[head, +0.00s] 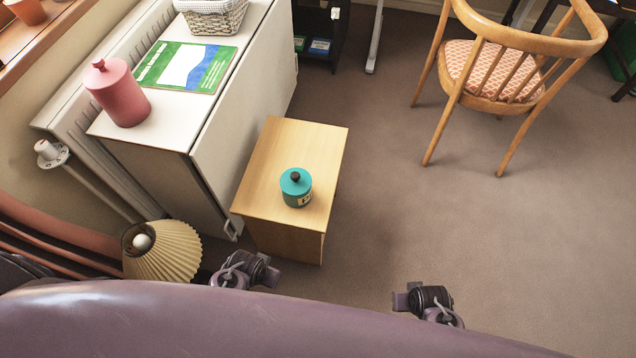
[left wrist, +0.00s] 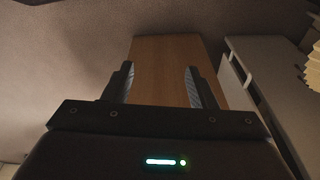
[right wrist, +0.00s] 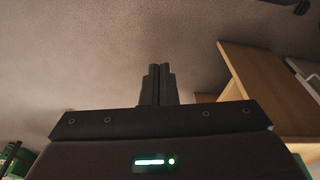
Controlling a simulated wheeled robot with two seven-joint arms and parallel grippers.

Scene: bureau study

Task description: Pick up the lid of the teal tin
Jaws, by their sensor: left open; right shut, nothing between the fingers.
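The teal tin (head: 297,195) stands upright on a small wooden side table (head: 305,146) in the head view. Its teal lid (head: 295,180) with a dark round knob is seated on top, and a pale label shows on its side. My left gripper (head: 268,272) is in front of the table, below and left of the tin in the picture; in the left wrist view its fingers (left wrist: 158,85) are spread and empty. My right gripper (head: 424,300) is to the right of the table, away from the tin; in the right wrist view its fingers (right wrist: 157,84) are together with nothing between them.
A white cabinet (head: 245,85) stands left of the table with a pink canister (head: 118,92), a green-and-blue booklet (head: 187,67) and a basket (head: 213,18) on top. A pleated lampshade (head: 165,252) is at lower left. A wooden chair (head: 500,65) stands at upper right. The carpet between is clear.

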